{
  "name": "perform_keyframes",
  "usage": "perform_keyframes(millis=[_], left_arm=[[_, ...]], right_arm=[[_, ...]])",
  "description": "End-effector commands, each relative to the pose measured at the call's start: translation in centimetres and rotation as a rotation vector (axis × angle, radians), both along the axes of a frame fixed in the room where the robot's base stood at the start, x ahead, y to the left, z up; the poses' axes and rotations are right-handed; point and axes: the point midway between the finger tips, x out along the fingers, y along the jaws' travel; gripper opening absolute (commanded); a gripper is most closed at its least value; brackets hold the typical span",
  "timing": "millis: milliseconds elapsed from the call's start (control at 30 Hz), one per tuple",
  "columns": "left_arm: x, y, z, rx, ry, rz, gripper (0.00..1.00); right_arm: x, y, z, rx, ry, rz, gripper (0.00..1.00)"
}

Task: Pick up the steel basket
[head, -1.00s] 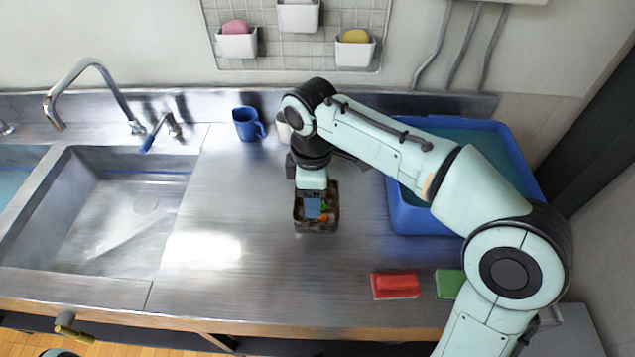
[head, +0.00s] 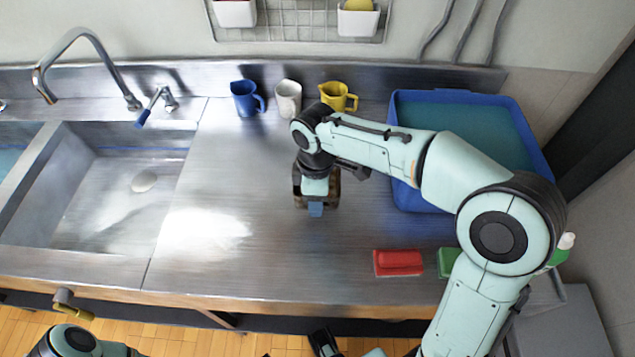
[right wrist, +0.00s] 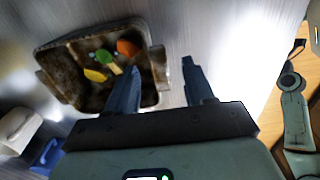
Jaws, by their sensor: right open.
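The steel basket (head: 334,190) is a small dark, brownish box on the counter, mostly hidden under my right gripper in the head view. In the right wrist view the basket (right wrist: 68,88) is open at the top and holds orange, green and yellow pieces. My right gripper (head: 316,209) is open at the basket's front side. In the wrist view, one finger of the right gripper (right wrist: 160,67) overlaps the basket's near wall and the other is outside it. I cannot tell whether they touch. Part of my left arm shows at the bottom left; its gripper is not discernible.
Blue (head: 244,98), white (head: 288,98) and yellow (head: 336,96) cups stand behind the basket. A large blue bin (head: 410,202) is at right. Red (head: 398,262) and green (head: 447,262) blocks lie near the front edge. The sink (head: 40,215) is left. Counter left of the basket is clear.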

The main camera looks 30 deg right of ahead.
Motion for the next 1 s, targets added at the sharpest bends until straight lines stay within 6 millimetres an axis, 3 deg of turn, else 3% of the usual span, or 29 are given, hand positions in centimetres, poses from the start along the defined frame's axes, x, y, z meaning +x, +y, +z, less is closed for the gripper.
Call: perform_keyframes(millis=[133,400,467,567,600,1000], left_arm=[[0.0,0.0,-0.3,0.0,-0.003,0.001,0.0],[0.1,0.0,-0.3,0.0,-0.003,0.0,0.0],[0.1,0.0,-0.3,0.0,-0.003,0.001,0.0],[0.1,0.0,-0.3,0.0,-0.003,0.001,0.0],[0.1,0.0,-0.3,0.001,-0.004,0.001,0.0],[0.1,0.0,-0.2,0.0,-0.003,0.001,0.0]], right_arm=[[0.0,0.0,-1.9,0.0,0.002,0.001,0.53],[0.0,0.0,-2.2,0.0,0.0,0.0,0.53],[0.0,0.0,-2.2,0.0,0.0,0.0,0.36],[0.0,0.0,-2.1,0.0,0.0,0.0,0.04],[0.0,0.0,-2.1,-0.001,-0.001,0.0,0.0],[0.1,0.0,-1.5,0.0,-0.004,0.0,0.0]])
